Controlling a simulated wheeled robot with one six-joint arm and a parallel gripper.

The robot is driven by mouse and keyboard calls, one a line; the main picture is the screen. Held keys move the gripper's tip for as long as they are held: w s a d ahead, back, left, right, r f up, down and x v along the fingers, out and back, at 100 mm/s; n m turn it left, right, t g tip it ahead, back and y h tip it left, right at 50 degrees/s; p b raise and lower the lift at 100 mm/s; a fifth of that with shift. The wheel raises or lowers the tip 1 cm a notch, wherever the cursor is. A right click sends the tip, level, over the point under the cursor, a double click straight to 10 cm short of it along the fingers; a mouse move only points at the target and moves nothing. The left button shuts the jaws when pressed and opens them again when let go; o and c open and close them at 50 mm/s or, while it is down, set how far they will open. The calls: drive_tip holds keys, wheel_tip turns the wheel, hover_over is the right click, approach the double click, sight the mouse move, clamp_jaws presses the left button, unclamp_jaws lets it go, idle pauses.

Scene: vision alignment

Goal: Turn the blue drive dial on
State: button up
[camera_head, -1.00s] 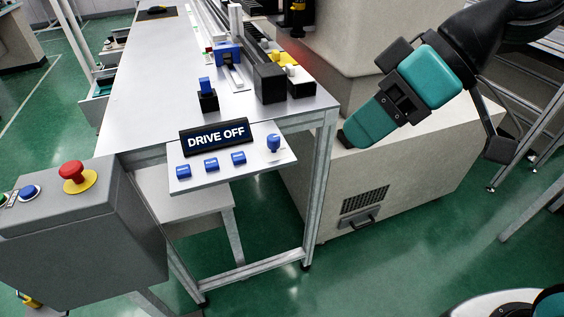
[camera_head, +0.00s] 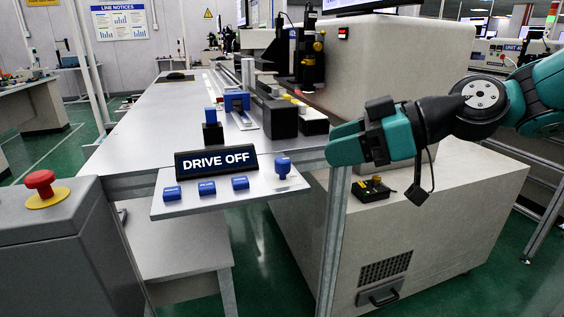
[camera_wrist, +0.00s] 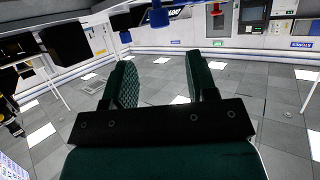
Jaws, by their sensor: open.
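The blue drive dial (camera_head: 283,167) stands upright at the right end of a light control panel (camera_head: 228,204), beside a black "DRIVE OFF" sign (camera_head: 216,161). My gripper (camera_head: 334,150) is to the right of the dial and a little higher, apart from it, pointing left. In the wrist view my gripper (camera_wrist: 160,85) shows two green fingers spread apart with nothing between them. That view looks upside down; a blue knob, likely the dial (camera_wrist: 158,15), shows at its top edge, beyond the fingertips. The dial's pointer direction is too small to tell.
Several blue buttons (camera_head: 207,187) line the panel's front. A red emergency button (camera_head: 40,182) sits on a grey box at left. A blue-topped black block (camera_head: 212,130) stands on the table behind the sign. A beige machine cabinet (camera_head: 420,225) stands at right, with a small black box (camera_head: 372,190) on it.

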sight(286, 160)
drive_tip(key=x, duration=1)
drive_tip(key=shift+f, duration=0.1)
drive_tip(key=shift+c, duration=0.5)
drive_tip(key=c, duration=0.8)
drive_tip(key=shift+c, duration=0.2)
